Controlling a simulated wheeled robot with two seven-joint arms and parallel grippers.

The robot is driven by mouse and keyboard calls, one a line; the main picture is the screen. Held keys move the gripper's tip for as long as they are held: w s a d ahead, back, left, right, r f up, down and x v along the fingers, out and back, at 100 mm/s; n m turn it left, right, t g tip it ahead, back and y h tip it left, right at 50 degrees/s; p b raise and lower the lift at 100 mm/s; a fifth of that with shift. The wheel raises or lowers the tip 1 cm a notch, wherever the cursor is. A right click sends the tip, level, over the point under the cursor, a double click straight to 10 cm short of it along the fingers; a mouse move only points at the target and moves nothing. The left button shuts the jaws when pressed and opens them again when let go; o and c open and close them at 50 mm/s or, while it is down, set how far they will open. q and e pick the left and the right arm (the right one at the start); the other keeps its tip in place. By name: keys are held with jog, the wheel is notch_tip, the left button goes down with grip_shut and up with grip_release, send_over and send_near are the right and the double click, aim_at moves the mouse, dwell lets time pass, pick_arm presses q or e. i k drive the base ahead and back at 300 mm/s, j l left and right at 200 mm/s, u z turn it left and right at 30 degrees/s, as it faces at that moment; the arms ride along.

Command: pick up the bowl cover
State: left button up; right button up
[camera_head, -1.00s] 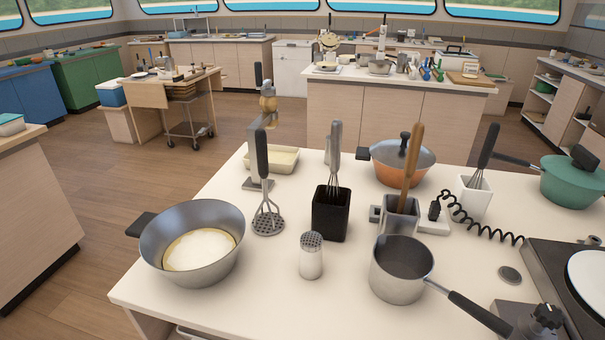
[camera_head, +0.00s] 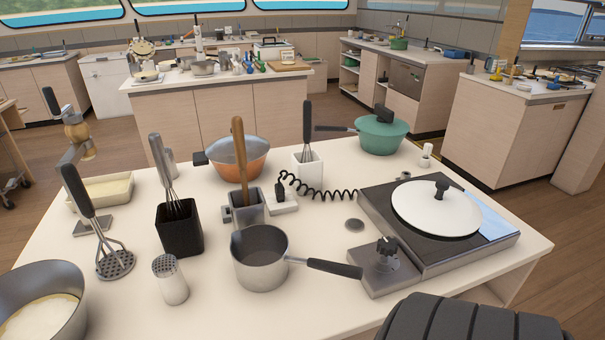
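A round white cover (camera_head: 437,208) with a black knob lies flat on the dark top of a hot plate (camera_head: 378,203) at the right of the counter. It is the only loose cover I see that fits the name bowl cover. Its top and knob are in plain view; what is under it is hidden. A grey metal bowl (camera_head: 73,310) with pale contents stands at the lower left, cut off by the frame edge. Neither of my grippers shows in the head view.
A grey saucepan (camera_head: 259,262) points its black handle toward the hot plate's control knob (camera_head: 387,247). A green lidded pot (camera_head: 382,132), a white utensil holder (camera_head: 307,168) and a coiled black cord (camera_head: 328,193) stand behind. Bare counter lies in front of the saucepan.

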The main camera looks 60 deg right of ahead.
aim_at(436, 208)
jog(key=z, duration=2.7)
